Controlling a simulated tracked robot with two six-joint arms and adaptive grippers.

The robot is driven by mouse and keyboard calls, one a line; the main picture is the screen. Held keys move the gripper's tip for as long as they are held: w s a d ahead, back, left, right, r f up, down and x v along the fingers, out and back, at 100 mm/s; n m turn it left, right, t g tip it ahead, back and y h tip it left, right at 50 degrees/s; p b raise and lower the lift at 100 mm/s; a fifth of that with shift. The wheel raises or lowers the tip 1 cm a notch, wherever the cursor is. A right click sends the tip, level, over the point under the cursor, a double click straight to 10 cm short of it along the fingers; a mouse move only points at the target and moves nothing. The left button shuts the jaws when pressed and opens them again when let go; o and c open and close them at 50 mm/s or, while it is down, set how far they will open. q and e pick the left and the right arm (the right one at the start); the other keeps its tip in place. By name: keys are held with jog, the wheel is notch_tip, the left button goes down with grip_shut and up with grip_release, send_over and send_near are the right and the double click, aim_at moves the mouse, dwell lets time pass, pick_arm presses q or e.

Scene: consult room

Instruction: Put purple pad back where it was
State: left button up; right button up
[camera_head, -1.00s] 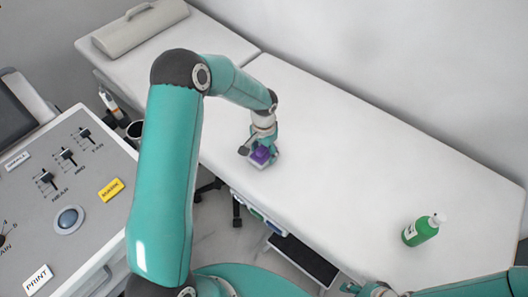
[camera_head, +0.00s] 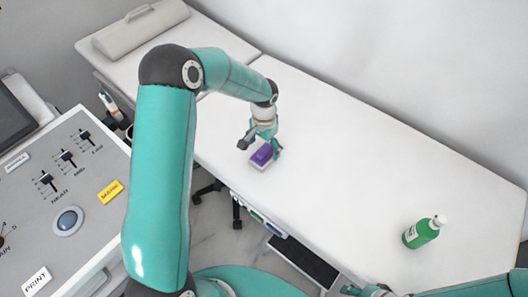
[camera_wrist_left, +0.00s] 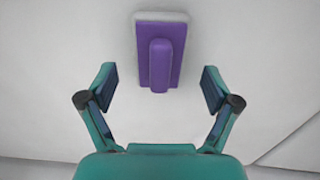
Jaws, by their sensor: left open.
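The purple pad (camera_head: 262,154) lies on the white couch top near its front edge, a purple block with a raised grip and a pale underside. In the left wrist view the purple pad (camera_wrist_left: 174,52) lies ahead of the fingertips, its grip pointing toward the gripper. My left gripper (camera_head: 260,144) is just above and beside the pad in the head view. In the left wrist view the left gripper (camera_wrist_left: 160,88) has its fingers spread wide with nothing between them.
The white couch (camera_head: 350,150) is mostly bare. A grey bolster (camera_head: 140,26) lies at the far left end. A control console (camera_head: 65,190) stands at the left, below the couch level in the picture.

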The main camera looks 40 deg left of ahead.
aim_at(264, 149)
pick_arm(q)
notch_tip(264, 149, up, 8)
jog(key=shift+r, duration=0.2)
dwell(0.6)
